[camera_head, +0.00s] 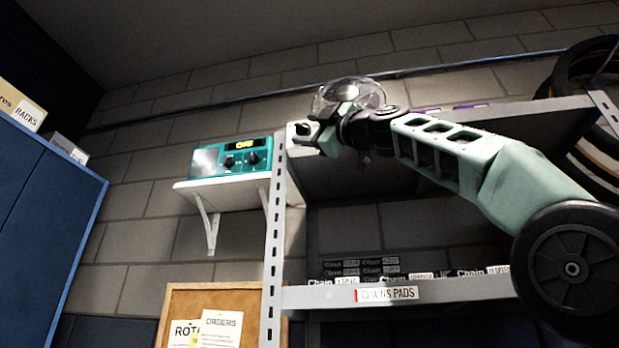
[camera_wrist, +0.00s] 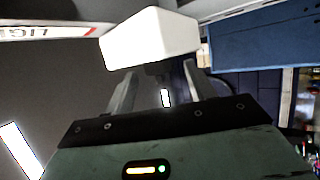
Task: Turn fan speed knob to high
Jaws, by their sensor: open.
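A teal control box (camera_head: 231,158) sits on a small white wall shelf at the left of the head view. Its front has an amber display (camera_head: 242,144), with text too small to read surely, and two dark knobs: a left knob (camera_head: 229,161) and a right knob (camera_head: 253,157). I cannot tell which one is the fan speed knob. My gripper (camera_head: 304,131) is right of the box and apart from it, by the top of the rack post. In the wrist view my gripper (camera_wrist: 160,77) has its fingers spread, with a pale block (camera_wrist: 150,38) beyond them. No knob shows there.
A perforated rack post (camera_head: 274,245) stands just right of the control box. The rack's lower shelf (camera_head: 330,296) holds several chain boxes. A blue cabinet (camera_head: 40,215) is at far left, a notice board (camera_head: 185,300) below. Wall between cabinet and box is clear.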

